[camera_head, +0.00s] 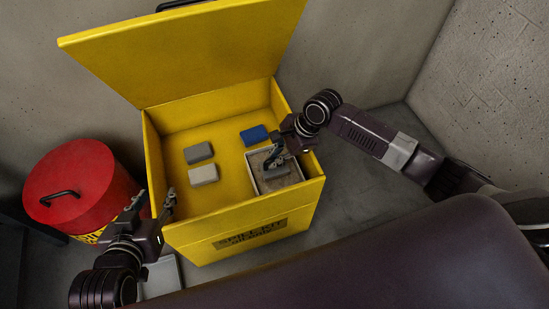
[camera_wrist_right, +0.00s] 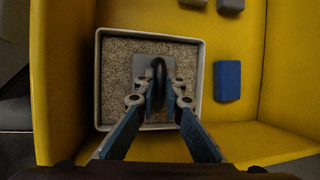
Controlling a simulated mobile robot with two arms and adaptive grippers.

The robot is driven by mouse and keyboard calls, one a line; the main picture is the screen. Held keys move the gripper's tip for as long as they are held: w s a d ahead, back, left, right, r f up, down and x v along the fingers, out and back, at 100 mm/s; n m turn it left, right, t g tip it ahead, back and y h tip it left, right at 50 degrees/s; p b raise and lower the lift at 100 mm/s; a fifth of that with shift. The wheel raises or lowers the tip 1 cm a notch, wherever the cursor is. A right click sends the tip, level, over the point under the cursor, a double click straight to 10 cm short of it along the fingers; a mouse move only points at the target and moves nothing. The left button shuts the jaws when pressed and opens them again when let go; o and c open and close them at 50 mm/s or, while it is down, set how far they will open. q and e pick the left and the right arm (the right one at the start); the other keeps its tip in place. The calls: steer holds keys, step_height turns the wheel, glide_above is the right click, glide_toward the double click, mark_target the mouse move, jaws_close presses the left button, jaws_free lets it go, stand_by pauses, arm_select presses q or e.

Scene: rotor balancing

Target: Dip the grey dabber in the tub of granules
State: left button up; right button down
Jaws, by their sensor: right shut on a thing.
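The tub of granules (camera_head: 250,178) is a pale square tray in the right front part of the yellow box. Its speckled granules (camera_wrist_right: 116,82) show in the right wrist view. The grey dabber (camera_head: 277,171) is a flat grey block with a dark looped handle (camera_wrist_right: 158,78). It is inside the tub's outline, at or very near the granules; contact is hard to tell. My right gripper (camera_head: 275,160) is shut on the dabber's handle from above. My left gripper (camera_head: 155,201) is open and empty by the box's front left corner.
The yellow box (camera_head: 210,224) has its lid (camera_head: 190,50) raised at the back. Inside lie a blue block (camera_head: 255,135), a dark grey block (camera_head: 199,153) and a light grey block (camera_head: 203,175). A red drum (camera_head: 90,185) stands left. Walls close in the back and right.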

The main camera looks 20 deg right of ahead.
arm_select(q)
steer(key=shift+s+a+f+g+y+p, duration=0.2)
steer(key=shift+s+a+f+g, duration=0.15)
steer(key=shift+s+f+g, duration=0.4)
steer(key=shift+s+a+f+g+y+p, duration=0.1)
steer(key=shift+s+a+f+g+p, duration=0.25)
steer(key=shift+s+f, duration=0.55)
stand_by(6.3)
